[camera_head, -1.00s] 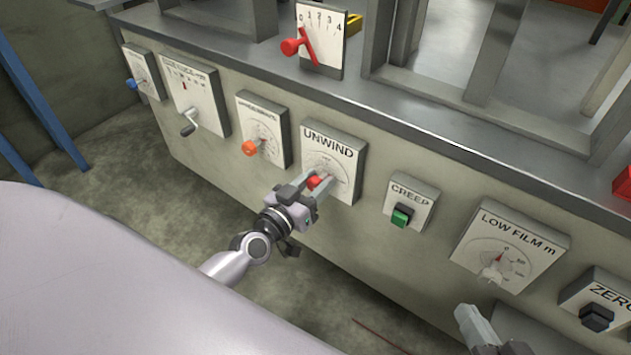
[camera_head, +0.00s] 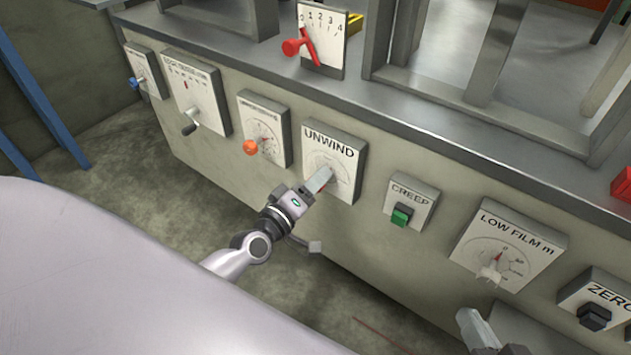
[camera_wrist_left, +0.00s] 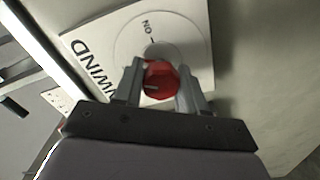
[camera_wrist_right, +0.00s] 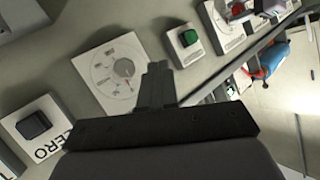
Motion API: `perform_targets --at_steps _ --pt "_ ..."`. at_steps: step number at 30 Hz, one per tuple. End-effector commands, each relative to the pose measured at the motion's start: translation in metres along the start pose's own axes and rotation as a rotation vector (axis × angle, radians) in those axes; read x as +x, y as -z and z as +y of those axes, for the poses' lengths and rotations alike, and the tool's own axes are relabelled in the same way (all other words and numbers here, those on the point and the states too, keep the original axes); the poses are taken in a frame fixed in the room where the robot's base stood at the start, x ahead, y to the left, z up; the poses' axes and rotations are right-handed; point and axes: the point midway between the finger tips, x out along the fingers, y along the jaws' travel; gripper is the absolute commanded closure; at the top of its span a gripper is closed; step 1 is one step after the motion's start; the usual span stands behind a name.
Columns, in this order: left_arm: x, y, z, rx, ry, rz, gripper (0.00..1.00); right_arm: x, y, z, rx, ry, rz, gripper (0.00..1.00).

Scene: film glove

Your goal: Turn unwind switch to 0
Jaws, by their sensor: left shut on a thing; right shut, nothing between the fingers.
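The UNWIND panel (camera_head: 340,150) is a white plate on the machine's front. Its red switch knob (camera_wrist_left: 160,80) sits between the two fingers of my left gripper (camera_wrist_left: 160,88), which is shut on it in the left wrist view. An ON mark shows on the dial above the knob; the 0 mark cannot be read. In the head view my left gripper (camera_head: 320,180) reaches the panel and its fingers hide most of the knob. My right gripper (camera_wrist_right: 155,80) is shut and empty, and it also shows in the head view (camera_head: 466,318) below the LOW FILM panel.
The CREEP panel (camera_head: 411,203) with a green button is right of UNWIND. An orange-knob panel (camera_head: 265,130) is close on its left. The LOW FILM panel (camera_head: 508,245) and ZERO panel (camera_head: 598,300) are farther right. A red lever (camera_head: 300,45) stands on the ledge above.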

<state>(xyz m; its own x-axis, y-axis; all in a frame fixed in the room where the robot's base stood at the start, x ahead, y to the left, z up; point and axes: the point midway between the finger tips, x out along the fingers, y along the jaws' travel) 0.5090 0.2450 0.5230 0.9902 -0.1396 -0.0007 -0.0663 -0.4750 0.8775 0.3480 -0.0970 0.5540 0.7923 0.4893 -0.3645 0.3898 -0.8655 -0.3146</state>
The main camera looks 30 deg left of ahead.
Motion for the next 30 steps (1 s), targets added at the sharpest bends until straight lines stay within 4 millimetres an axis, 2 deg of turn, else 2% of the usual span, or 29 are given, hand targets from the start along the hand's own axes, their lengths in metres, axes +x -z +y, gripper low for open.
perform_targets --at_steps 6,15,30 --pt "0.0002 0.0016 -0.0009 -0.195 -0.002 0.005 0.9 0.002 0.0005 -0.0017 0.006 0.01 0.006 1.0" --pt "0.0002 0.0017 -0.0015 -0.4 -0.002 0.005 0.9 0.0043 0.006 -0.0056 0.01 0.028 0.022 1.0" --pt "0.0002 0.0022 -0.0018 -0.516 -0.002 0.006 0.9 0.0047 0.0053 -0.0062 0.015 0.033 0.022 1.0"
